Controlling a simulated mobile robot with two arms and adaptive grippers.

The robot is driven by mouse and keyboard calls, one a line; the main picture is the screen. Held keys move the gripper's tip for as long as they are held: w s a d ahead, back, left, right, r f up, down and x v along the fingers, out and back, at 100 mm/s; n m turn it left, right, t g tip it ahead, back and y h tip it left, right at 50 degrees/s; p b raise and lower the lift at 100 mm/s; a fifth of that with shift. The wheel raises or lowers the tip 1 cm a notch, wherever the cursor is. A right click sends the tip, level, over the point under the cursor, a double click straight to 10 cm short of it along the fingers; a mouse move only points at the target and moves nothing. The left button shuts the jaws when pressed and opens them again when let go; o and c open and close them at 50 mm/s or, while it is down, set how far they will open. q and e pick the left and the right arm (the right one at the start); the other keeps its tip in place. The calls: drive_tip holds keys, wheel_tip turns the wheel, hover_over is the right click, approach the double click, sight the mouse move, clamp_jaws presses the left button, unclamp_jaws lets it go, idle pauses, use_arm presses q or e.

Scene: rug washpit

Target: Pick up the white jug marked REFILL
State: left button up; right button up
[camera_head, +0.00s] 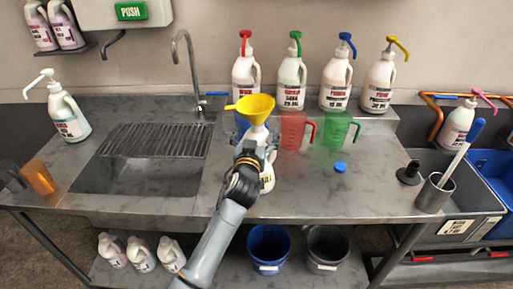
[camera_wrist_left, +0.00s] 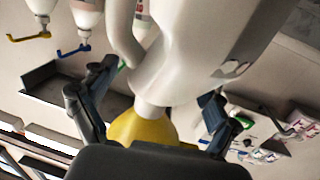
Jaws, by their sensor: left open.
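The white jug (camera_head: 267,180) stands on the steel counter, mostly hidden behind my left arm; only the end of its label, "ILL", shows. A yellow funnel (camera_head: 254,107) sits in its mouth. In the left wrist view, the jug's white body and handle (camera_wrist_left: 180,55) fill the upper middle, with the funnel (camera_wrist_left: 142,129) at its neck. My left gripper (camera_head: 257,151) is at the jug's upper part. Its open fingers show on both sides of the jug's neck in the left wrist view (camera_wrist_left: 160,95); whether they touch it I cannot tell. My right gripper is out of view.
Red (camera_head: 294,131) and green (camera_head: 336,132) measuring jugs stand close to the right, a blue one (camera_head: 241,124) behind. Pump bottles (camera_head: 291,84) line the back shelf. A blue cap (camera_head: 340,168) lies on the counter. The sink (camera_head: 140,176) is left; the counter's front middle is clear.

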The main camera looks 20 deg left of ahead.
use_arm(q)
drive_tip(key=shift+s, duration=0.1)
drive_tip(key=shift+c, duration=0.3)
drive_tip(key=c, duration=1.4)
drive_tip(key=shift+c, duration=0.2)
